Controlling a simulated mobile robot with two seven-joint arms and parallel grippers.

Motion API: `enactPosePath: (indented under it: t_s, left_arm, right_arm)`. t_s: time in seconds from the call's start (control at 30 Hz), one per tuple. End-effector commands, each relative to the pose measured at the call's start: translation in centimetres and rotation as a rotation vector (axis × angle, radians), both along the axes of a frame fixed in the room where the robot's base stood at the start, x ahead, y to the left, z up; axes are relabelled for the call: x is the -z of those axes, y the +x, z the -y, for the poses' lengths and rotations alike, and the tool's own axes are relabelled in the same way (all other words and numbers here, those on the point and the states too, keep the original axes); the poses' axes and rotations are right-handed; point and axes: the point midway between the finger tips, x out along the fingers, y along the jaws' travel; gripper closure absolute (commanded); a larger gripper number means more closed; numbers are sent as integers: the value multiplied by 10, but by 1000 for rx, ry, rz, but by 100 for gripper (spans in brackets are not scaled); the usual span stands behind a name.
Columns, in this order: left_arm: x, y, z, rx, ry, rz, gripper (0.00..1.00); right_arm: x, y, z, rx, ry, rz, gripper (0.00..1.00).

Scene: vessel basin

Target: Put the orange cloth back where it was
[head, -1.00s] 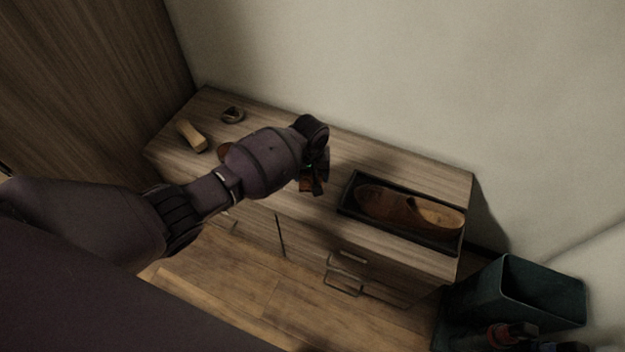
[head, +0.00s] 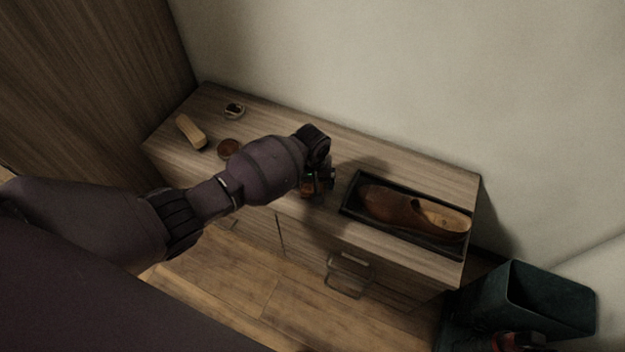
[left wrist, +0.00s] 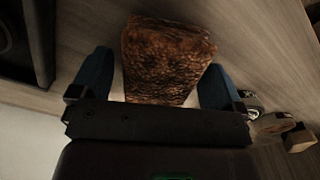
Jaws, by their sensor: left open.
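The orange-brown patterned cloth (left wrist: 168,58) lies on the wooden top between the two blue fingers of my left gripper (left wrist: 158,82) in the left wrist view. The fingers are open, one on each side of it, with small gaps. In the head view my left gripper (head: 318,184) is over the middle of the cabinet top, left of the shoe tray. Only a little of the cloth (head: 309,192) shows there; my arm and gripper hide the rest. My right gripper is not in view.
A wooden block (head: 190,132), brown round tin (head: 229,149) and small round item (head: 235,110) are at the left. A dark green bin (head: 545,300) stands at lower right. The wall is behind.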

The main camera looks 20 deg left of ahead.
Motion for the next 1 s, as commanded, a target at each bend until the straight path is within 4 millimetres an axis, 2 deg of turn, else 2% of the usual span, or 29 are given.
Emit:
enactPosePath:
  t_s: [0.17,0.23,0.47,0.7,0.83,1.0]
  left_arm:
    - [-5,1,0,0,1,2,6]
    - [-14,2,0,0,0,6,6]
    - [-60,4,0,0,-1,15,6]
    - [-103,2,0,0,-2,12,6]
    - [-116,1,-1,0,0,8,6]
    - [-123,0,-1,0,0,2,6]
  right_arm:
    - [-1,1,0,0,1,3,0]
    - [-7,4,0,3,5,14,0]
    - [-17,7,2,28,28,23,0]
    - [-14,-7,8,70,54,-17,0]
    - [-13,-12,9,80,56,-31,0]
    - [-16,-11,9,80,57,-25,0]
